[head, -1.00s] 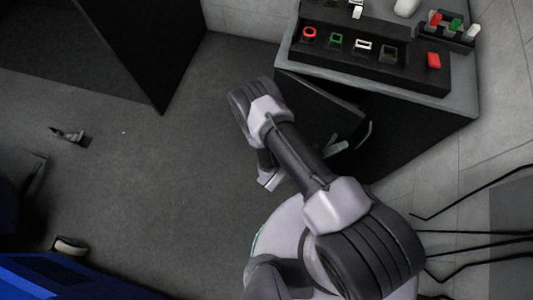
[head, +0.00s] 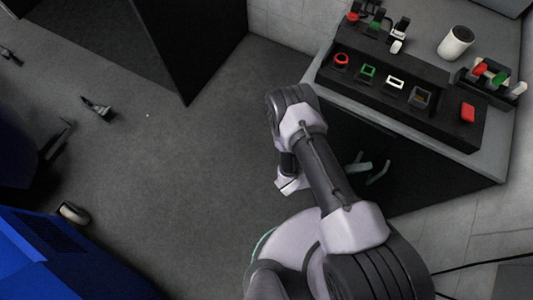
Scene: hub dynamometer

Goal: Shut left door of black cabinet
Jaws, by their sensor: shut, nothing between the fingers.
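The black cabinet (head: 440,182) stands at the right under a grey top with a sloping control panel. Its front is dark. Two pale bar handles show close together beside my arm, one at the left (head: 360,166) and one at the right (head: 379,173). The left door lies behind and beside my arm, close to the cabinet front. I cannot tell whether it is flush. My arm reaches up from the bottom, bends at the elbow and folds down to a pale wrist part left of the cabinet. My gripper's fingers are hidden behind the arm.
The control panel (head: 400,85) carries coloured buttons and switches, with a white cylinder (head: 456,42) behind. A large black box (head: 195,45) stands at the upper left. A blue object (head: 70,265) is at the lower left. The grey floor between them is mostly clear.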

